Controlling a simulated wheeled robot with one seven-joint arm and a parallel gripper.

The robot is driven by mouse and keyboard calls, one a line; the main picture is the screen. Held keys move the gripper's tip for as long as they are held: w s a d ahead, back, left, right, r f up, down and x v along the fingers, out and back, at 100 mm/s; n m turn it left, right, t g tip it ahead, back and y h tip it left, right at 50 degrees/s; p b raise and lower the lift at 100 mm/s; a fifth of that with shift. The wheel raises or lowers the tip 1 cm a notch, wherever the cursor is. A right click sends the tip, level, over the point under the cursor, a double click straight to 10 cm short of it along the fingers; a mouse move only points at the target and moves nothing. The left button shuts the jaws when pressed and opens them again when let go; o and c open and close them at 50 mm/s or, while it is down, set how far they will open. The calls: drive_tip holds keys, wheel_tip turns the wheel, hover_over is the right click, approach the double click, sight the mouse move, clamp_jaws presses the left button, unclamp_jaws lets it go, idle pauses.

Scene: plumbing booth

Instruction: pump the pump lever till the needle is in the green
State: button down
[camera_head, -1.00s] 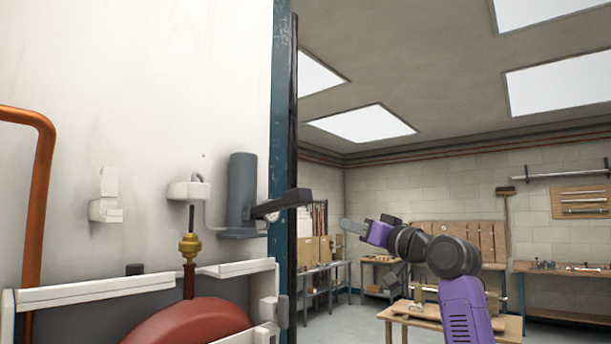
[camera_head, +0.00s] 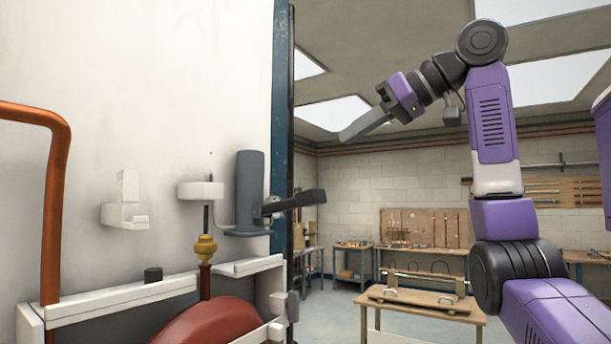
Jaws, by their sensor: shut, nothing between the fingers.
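The pump is a dark grey upright cylinder (camera_head: 250,188) on the pale wall panel, near its right edge. Its black pump lever (camera_head: 298,200) sticks out to the right, tilted slightly up, with a thicker block at its end. My gripper (camera_head: 349,136) is up and to the right of the lever's end, apart from it, pointing down and left. Its fingers look closed together and empty. No gauge needle or green zone can be made out in this view.
A white box (camera_head: 201,191) with a rod and brass fitting (camera_head: 205,249) is left of the pump. A red rounded tank (camera_head: 215,328) sits below in a white-edged recess. A copper pipe (camera_head: 55,210) runs at far left. A wooden table (camera_head: 420,303) stands behind.

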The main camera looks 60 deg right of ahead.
drive_tip(key=shift+s+a, duration=0.1)
drive_tip(key=shift+a, duration=0.05)
drive_tip(key=p, duration=0.3)
approach(288, 203)
drive_tip(key=w+r, duration=0.2)
drive_tip(key=r, duration=0.1)
drive_tip(key=w+d+r, duration=0.1)
drive_tip(key=r, duration=0.1)
drive_tip(key=shift+w+d, duration=0.1)
drive_tip(key=shift+w, duration=0.2)
drive_tip(key=f, duration=0.3)
drive_tip(key=shift+s+f+p, duration=0.1)
drive_tip(key=shift+s+p, duration=0.1)
drive_tip(key=shift+p, duration=0.15)
drive_tip(key=shift+s+f, duration=0.1)
drive_tip(key=shift+f, duration=0.5)
